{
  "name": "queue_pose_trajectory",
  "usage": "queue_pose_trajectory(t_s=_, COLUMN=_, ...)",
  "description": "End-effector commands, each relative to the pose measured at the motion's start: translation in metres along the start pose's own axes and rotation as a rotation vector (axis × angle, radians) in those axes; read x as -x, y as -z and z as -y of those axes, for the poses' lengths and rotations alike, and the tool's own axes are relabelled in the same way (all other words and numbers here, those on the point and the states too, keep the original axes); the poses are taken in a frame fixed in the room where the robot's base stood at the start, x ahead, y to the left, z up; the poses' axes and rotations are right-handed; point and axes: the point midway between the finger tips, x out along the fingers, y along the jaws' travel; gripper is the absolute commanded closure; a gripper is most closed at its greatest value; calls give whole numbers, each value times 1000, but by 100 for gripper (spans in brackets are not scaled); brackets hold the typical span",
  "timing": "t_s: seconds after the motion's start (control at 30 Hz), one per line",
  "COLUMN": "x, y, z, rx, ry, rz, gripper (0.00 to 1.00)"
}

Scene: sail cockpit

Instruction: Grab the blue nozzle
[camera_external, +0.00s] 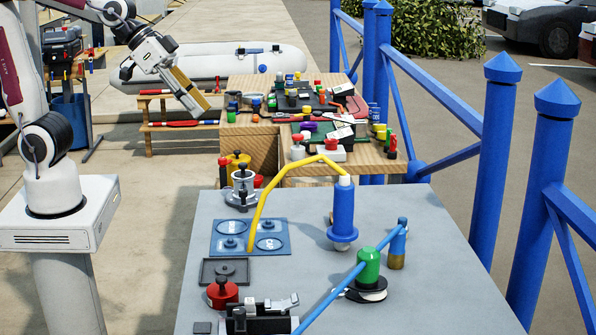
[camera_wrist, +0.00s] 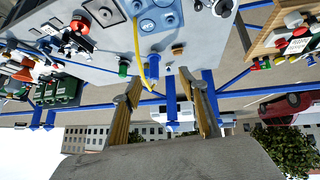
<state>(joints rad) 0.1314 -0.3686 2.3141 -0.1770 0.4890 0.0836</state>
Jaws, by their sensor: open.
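A large blue cylinder (camera_external: 343,208) with a pale top stands upright on the grey table, with a yellow hose running to its top. It also shows between my fingers, beyond them, in the wrist view (camera_wrist: 154,66). A smaller blue piece with a brown base (camera_external: 398,240) stands to its right. I cannot tell for sure which of the two is the nozzle. My gripper (camera_external: 199,108) is raised at the upper left in the external view, well away from both. In the wrist view its two tan fingers (camera_wrist: 165,88) are apart with nothing held.
The grey table (camera_external: 300,285) also holds a blue tray (camera_external: 249,252), a red knob (camera_external: 222,291) and a green cylinder (camera_external: 368,265) with a blue bar beside it. A cluttered wooden table (camera_external: 255,150) stands behind. Blue railings (camera_external: 490,165) run along the right.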

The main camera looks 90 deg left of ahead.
Motion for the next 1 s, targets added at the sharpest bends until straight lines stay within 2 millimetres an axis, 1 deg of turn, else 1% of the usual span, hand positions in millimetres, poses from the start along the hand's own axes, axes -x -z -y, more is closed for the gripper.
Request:
queue_pose_trajectory(t_s=0.03, x=-10, y=9, z=-5, rx=-1, ry=-10, rz=-10, gripper=57)
queue_pose_trajectory(t_s=0.2, x=-37, y=41, z=-20, rx=-2, ry=-35, rz=-62, gripper=57)
queue_pose_trajectory(t_s=0.5, x=-90, y=90, z=-46, rx=5, ry=-62, rz=-152, gripper=57)
queue_pose_trajectory(t_s=0.73, x=-132, y=119, z=-64, rx=13, ry=-69, rz=-218, gripper=57)
queue_pose_trajectory(t_s=1.0, x=-185, y=143, z=-85, rx=24, ry=-60, rz=-293, gripper=57)
